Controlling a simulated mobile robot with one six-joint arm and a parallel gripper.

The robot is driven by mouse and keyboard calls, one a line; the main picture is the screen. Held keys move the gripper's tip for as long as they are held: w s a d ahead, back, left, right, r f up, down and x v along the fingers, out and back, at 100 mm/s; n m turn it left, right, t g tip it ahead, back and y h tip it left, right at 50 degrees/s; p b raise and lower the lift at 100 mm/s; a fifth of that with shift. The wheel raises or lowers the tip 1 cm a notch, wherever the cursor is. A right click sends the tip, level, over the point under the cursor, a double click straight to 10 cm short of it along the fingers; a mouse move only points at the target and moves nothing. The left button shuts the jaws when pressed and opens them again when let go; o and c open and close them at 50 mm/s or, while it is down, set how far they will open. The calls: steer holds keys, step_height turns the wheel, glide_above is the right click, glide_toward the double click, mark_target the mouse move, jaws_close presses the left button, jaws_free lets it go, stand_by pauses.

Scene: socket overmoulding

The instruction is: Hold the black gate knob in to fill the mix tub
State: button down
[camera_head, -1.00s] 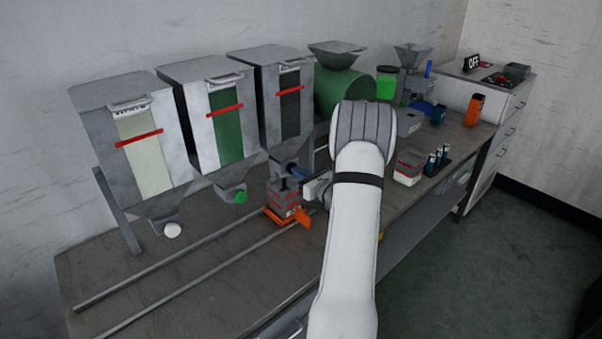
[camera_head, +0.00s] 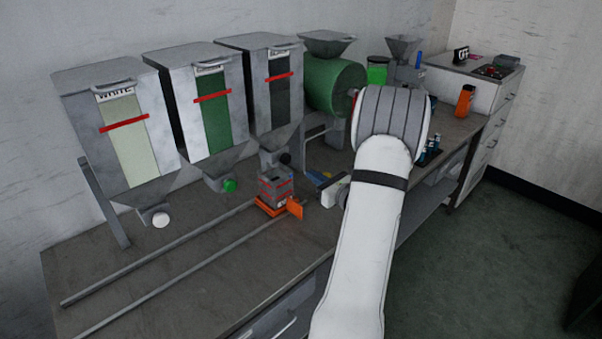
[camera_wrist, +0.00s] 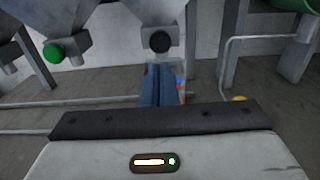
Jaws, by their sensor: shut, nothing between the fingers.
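The black gate knob (camera_head: 285,158) sticks out from the outlet under the third hopper, the one with the dark window. It also shows in the wrist view (camera_wrist: 160,42), above and ahead of my fingers. The mix tub (camera_head: 274,184) is a small grey box with red lines, standing under that outlet on an orange carriage (camera_head: 294,208). In the wrist view my fingers hide most of it. My gripper (camera_head: 312,175) has blue fingers, shut together and empty. It is right of the tub and knob, apart from the knob; the fingertips show in the wrist view (camera_wrist: 160,68).
The white hopper's knob (camera_head: 161,220) and the green hopper's knob (camera_head: 229,185) are to the left. Two rails (camera_head: 170,278) run along the bench. A green drum machine (camera_head: 334,88) stands to the right. The bench front at left is clear.

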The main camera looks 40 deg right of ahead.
steer(key=shift+s+d, duration=0.15)
steer(key=shift+s, duration=1.55)
steer(key=shift+w+r, duration=0.1)
steer(key=w+a+r+n+g+y, duration=0.1)
steer(key=a+r+n+g+y, duration=0.25)
steer(key=a, duration=0.55)
steer(key=w+a+n+g+y, duration=0.1)
steer(key=a+n+g+y, duration=0.1)
steer(key=a+n+y, duration=0.5)
steer(key=s+a+n+g+h, duration=0.1)
steer(key=s+a+n+g, duration=0.2)
steer(key=a, duration=0.3)
steer(key=s+a+r+n+g+h, duration=0.1)
steer(key=s+a+n+g, duration=0.15)
steer(key=a, duration=0.35)
steer(key=s+a+n+g+h, duration=0.1)
steer(key=s+a+n+g, duration=0.1)
steer(key=a+n+g, duration=0.3)
steer(key=s+a+r+n+t+h, duration=0.1)
steer(key=s+a+r+n+h, duration=0.1)
steer(key=s+n+h, duration=0.7)
steer(key=s+n, duration=0.2)
steer(key=n, duration=0.3)
steer(key=shift+s+a, duration=0.4)
